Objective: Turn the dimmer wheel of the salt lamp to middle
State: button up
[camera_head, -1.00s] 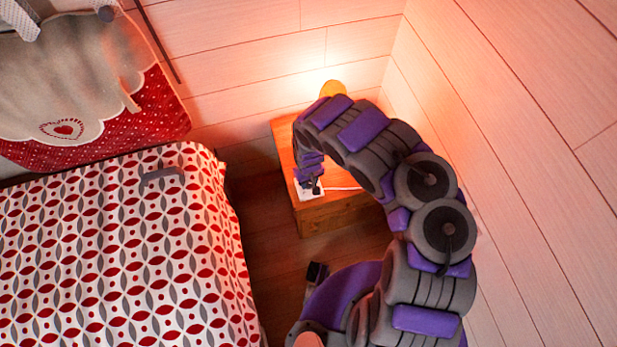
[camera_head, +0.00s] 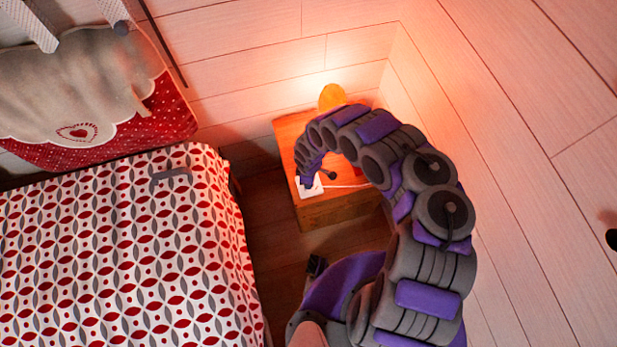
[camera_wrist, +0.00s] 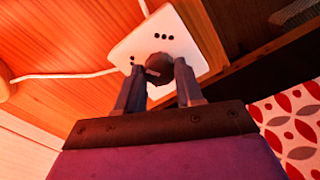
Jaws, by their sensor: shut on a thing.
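The salt lamp (camera_head: 331,96) glows orange at the back of the wooden nightstand, partly hidden by my arm. The white dimmer box (camera_head: 312,188) lies near the nightstand's front left edge. It also shows in the wrist view (camera_wrist: 190,22), with groups of dark dots. The dark round dimmer wheel (camera_wrist: 160,66) sits on the box, with a pale mark towards its lower left. My gripper (camera_wrist: 160,80) is shut on the wheel, one finger at each side. In the head view my gripper (camera_head: 306,181) reaches down to the box, its fingers hard to make out.
The nightstand (camera_head: 340,209) stands in the corner against two plank walls. A white cable (camera_head: 347,186) runs from the box across its top. The bed (camera_head: 115,255) with a patterned cover fills the left. Some floor (camera_head: 272,235) is free between bed and nightstand.

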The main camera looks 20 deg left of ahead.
jog(key=shift+w+n+p, duration=0.1)
jog(key=shift+n+p, duration=0.5)
jog(key=shift+n, duration=0.6)
jog(key=shift+d, duration=0.1)
jog(key=o, duration=1)
jog(key=shift+o, duration=0.2)
notch_tip(320, 180, up, 17)
jog(key=p, duration=0.9)
jog(key=shift+r+p, duration=0.15)
jog(key=shift+p, duration=0.15)
